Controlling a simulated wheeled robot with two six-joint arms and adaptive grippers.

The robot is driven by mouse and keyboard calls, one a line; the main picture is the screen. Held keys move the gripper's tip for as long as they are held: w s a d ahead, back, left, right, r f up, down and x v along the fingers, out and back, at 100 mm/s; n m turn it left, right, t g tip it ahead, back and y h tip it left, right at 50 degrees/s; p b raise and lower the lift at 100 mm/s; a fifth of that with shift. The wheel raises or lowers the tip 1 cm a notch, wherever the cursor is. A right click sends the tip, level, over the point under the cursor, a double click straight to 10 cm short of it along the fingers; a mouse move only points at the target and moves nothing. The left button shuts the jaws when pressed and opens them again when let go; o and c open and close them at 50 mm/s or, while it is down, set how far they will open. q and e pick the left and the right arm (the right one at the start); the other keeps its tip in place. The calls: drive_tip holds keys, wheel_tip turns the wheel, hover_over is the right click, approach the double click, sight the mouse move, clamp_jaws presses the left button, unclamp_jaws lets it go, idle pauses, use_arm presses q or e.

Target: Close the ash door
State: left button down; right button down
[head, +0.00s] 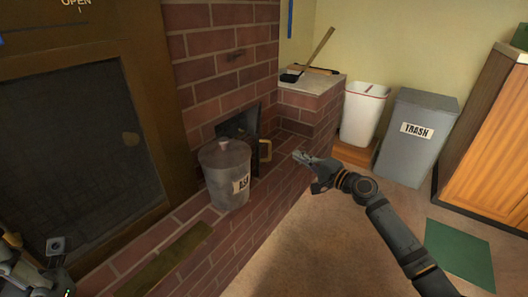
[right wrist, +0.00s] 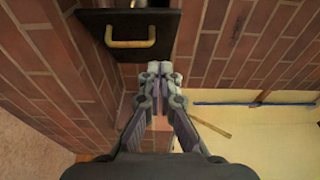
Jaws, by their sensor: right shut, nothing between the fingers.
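The ash door (head: 250,124) is a small black panel low in the brick fireplace wall. It stands open, swung out from the wall, behind the ash bucket. Its brass handle (head: 265,150) sticks out on the right side. In the right wrist view the door (right wrist: 98,18) and handle (right wrist: 130,43) show at the top. My right gripper (head: 300,157) is shut and empty, to the right of the handle and apart from it; its closed fingertips (right wrist: 160,70) point toward the door. Part of my left arm shows at the bottom left; its fingertips are not clear.
A grey lidded ash bucket (head: 225,172) stands on the brick ledge (head: 203,247) in front of the door. A shovel (head: 292,76) lies on the raised hearth. A white bin (head: 364,115) and grey trash bin (head: 418,140) stand right.

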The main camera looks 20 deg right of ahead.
drive_tip(key=b, duration=0.3)
approach(259, 140)
drive_tip(key=w+d, duration=0.1)
drive_tip(key=w, duration=0.3)
drive_tip(key=a, duration=0.1)
drive_tip(key=w+a+b, duration=0.1)
drive_tip(key=a, duration=0.1)
drive_tip(key=shift+w+a, duration=0.2)
drive_tip(key=shift+a, duration=0.05)
